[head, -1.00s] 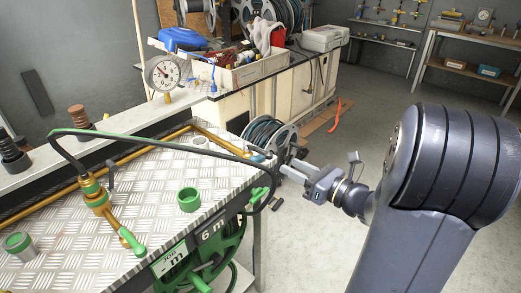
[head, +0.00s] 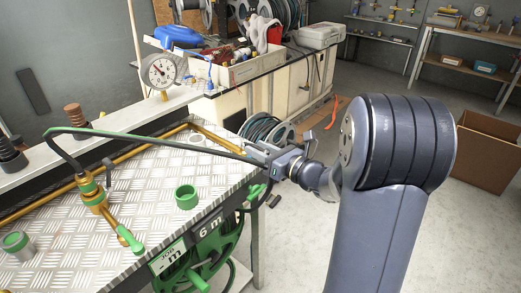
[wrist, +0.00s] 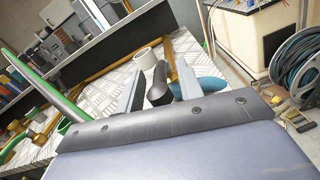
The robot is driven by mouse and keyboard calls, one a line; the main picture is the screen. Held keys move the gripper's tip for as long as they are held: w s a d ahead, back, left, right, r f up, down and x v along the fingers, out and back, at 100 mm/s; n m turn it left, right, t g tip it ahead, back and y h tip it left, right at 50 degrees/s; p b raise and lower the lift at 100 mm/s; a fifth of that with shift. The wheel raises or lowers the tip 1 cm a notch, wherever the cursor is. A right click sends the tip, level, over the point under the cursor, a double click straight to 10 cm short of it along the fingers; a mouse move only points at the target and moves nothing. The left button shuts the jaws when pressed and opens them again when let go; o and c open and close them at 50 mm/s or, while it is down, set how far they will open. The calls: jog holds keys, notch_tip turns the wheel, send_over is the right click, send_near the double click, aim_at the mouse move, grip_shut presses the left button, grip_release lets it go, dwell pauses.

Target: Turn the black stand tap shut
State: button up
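My gripper (head: 262,153) is at the right edge of the metal-topped bench, at the far end of the brass pipe. In the wrist view its two fingers (wrist: 160,92) are apart. A black, rounded lever-like part (wrist: 158,86), which looks like the black stand tap's handle, stands between them. I see no clear contact with either finger. A blue part (wrist: 208,87) lies just right of the right finger. In the head view my gripper and the hose hide most of the tap. The lower part of the lever is hidden behind the gripper body.
The brass pipe (head: 120,155) runs along the bench (head: 150,200). A green-collared brass fitting (head: 93,194) stands at left, and a dark hose (head: 150,134) arches from there towards my gripper. A green ring (head: 186,197) stands on the bench.

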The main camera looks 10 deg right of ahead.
grip_shut()
